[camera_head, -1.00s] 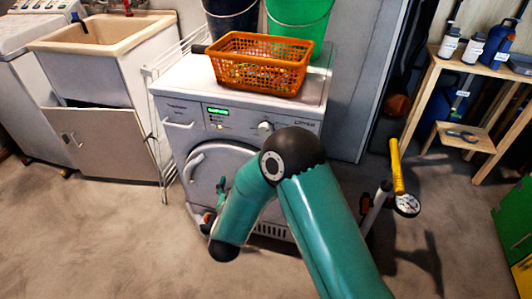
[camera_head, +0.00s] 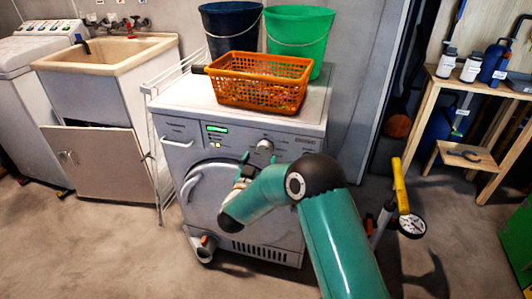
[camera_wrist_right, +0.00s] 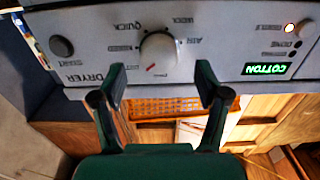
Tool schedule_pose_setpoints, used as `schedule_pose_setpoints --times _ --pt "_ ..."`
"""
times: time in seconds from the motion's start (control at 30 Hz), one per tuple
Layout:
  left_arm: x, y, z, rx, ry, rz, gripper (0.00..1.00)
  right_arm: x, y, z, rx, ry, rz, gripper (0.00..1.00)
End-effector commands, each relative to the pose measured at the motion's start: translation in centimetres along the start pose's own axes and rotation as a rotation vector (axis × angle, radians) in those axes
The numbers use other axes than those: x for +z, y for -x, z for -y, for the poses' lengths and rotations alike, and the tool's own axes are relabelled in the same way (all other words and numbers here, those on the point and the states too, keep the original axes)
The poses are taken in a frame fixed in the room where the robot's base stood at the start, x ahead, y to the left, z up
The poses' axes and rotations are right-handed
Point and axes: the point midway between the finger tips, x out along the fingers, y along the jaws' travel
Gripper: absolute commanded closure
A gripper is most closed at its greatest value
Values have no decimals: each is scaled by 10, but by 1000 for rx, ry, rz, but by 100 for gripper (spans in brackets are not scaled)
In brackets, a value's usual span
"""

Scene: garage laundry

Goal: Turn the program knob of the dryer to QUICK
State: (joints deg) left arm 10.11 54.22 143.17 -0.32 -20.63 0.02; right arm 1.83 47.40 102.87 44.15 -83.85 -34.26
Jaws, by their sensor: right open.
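The dryer (camera_head: 225,195) is a light grey front-loader with a control panel along its top. Its round program knob (camera_head: 265,146) shows large in the right wrist view (camera_wrist_right: 158,53), which is upside down. A red mark on the knob points to the lower left there. QUICK is printed to the knob's upper left in that view. The green display (camera_wrist_right: 265,69) reads COTTON. My right gripper (camera_head: 243,167) is open and empty in front of the panel. In the wrist view its two fingers (camera_wrist_right: 161,80) are spread below the knob, not around it. My left gripper is not in view.
An orange basket (camera_head: 262,82) sits on the dryer, with a dark bucket (camera_head: 228,30) and a green bucket (camera_head: 300,35) behind. A white rack (camera_head: 158,145) stands at its left. A yellow-handled pump (camera_head: 400,188) with a gauge stands right of my forearm.

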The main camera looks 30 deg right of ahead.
Motion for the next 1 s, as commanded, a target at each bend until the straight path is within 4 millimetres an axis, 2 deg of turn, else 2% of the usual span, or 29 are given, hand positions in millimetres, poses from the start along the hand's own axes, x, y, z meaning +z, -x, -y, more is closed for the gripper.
schedule_pose_setpoints --times 0.1,0.23,0.63,1.0 --pt "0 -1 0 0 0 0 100 0 -19 -1 2 0 -1 26" --pt "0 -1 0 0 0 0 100 0 -32 0 1 1 0 26" --pt "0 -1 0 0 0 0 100 0 -38 0 0 1 0 26" --pt "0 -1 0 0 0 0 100 0 -38 -1 -1 1 0 86"
